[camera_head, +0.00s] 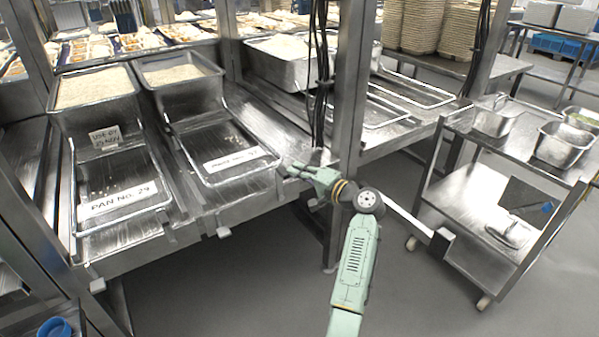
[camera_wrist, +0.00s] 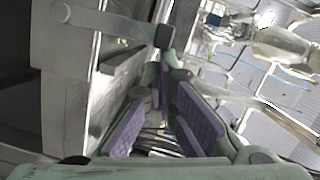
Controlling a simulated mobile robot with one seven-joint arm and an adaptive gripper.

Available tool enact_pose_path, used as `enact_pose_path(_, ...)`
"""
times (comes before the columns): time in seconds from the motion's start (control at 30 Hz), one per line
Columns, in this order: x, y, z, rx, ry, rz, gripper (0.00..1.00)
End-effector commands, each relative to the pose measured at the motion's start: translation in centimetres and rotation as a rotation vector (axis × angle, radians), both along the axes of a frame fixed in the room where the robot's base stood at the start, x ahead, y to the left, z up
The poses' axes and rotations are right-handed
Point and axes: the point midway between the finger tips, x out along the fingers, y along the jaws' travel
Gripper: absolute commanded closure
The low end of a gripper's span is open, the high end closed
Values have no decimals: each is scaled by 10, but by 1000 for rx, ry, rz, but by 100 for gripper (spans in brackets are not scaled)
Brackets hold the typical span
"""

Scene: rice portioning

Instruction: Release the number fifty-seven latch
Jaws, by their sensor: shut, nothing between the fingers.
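My gripper (camera_head: 287,171) is beside the front edge of the steel rack, right of the second tray slot. In the wrist view my gripper (camera_wrist: 163,72) has its purple-padded fingers shut and empty. A grey bar with a dark end block (camera_wrist: 164,37) lies just beyond the fingertips; whether they touch cannot be told. It looks like a latch, but no number on it is readable. The label on the second slot (camera_head: 236,160) is too small to read surely. The label on the left slot (camera_head: 117,200) reads PAN No. 29.
Two rice pans (camera_head: 95,88) stand behind the slots, with another rice pan (camera_head: 290,58) to the right. A rack post (camera_head: 352,85) and hanging cables (camera_head: 319,75) are close to my gripper. A steel trolley (camera_head: 455,190) stands at the right. The floor in front is clear.

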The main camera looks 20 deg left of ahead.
Motion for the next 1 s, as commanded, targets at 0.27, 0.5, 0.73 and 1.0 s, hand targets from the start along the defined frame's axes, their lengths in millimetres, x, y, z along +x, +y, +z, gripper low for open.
enact_pose_path(0.27, -10, 8, 1, -57, -72, 2, 100)
enact_pose_path(0.5, -28, 22, 1, -172, -222, 2, 100)
enact_pose_path(0.73, -49, 39, -3, -308, -396, 1, 100)
enact_pose_path(1.0, -73, 56, -15, -465, -598, 1, 100)
